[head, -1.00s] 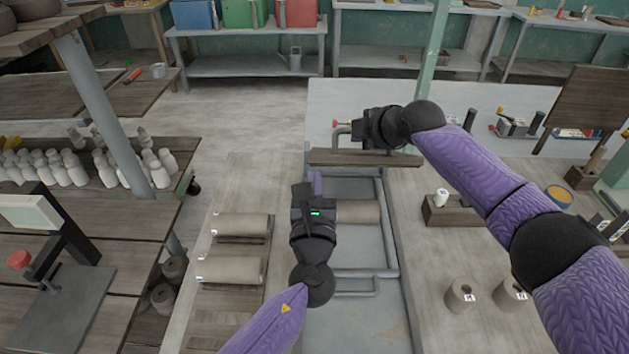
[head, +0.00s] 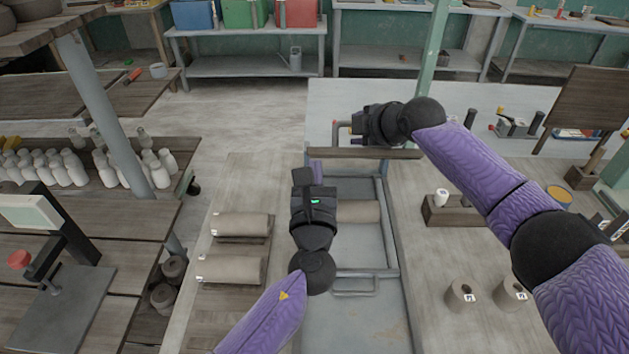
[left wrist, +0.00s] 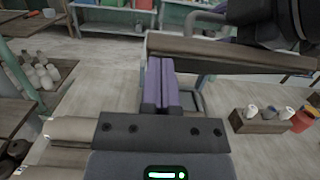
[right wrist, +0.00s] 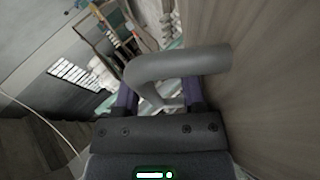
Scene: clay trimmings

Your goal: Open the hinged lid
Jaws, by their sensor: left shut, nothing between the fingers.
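The hinged lid (head: 365,153) is a wooden board standing up across the far side of a grey metal-framed bin (head: 372,290), seen nearly edge-on. It also shows in the left wrist view (left wrist: 230,52). Its bent grey tube handle (right wrist: 180,65) sticks out from its far face. My right gripper (right wrist: 163,98) is at this handle, its purple fingers apart on either side of the tube. My left gripper (head: 317,170) is above the bin, in front of the lid, with its fingers closed together and empty in the left wrist view (left wrist: 160,85).
Clay rolls (head: 242,224) lie on the bench left of the bin, and another roll (head: 358,212) shows behind my left gripper. A wooden block (head: 450,212) and clay cylinders (head: 462,293) stand at the right. White bottles (head: 70,168) fill a shelf at far left.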

